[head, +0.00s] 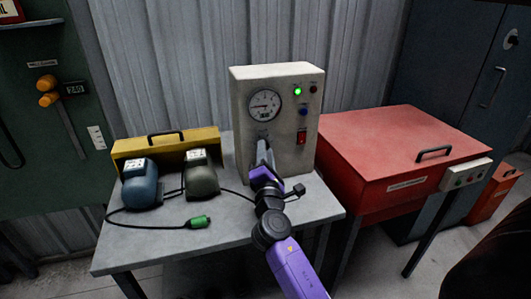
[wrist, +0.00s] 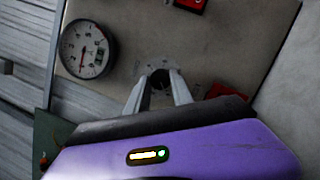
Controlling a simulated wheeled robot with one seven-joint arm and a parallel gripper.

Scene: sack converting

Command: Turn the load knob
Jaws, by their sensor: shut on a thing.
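The load knob (wrist: 160,78) is a small dark round knob on the front panel of the beige tester box (head: 243,110). In the wrist view it sits between the tips of my gripper (wrist: 159,88), which is shut on it. In the head view my gripper (head: 264,146) reaches the panel below the gauge and hides the knob. The round white gauge (head: 265,106) is above the knob; it also shows in the wrist view (wrist: 88,50). A green light (head: 298,91) is lit on the panel.
The tester stands on a grey table (head: 140,250). A blue motor-like unit (head: 142,190), a dark one (head: 201,178), a yellow case (head: 150,148) and a cable with a green connector (head: 199,222) are left of my arm. A red chest (head: 400,150) stands right. A red switch (head: 301,137) is beside my gripper.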

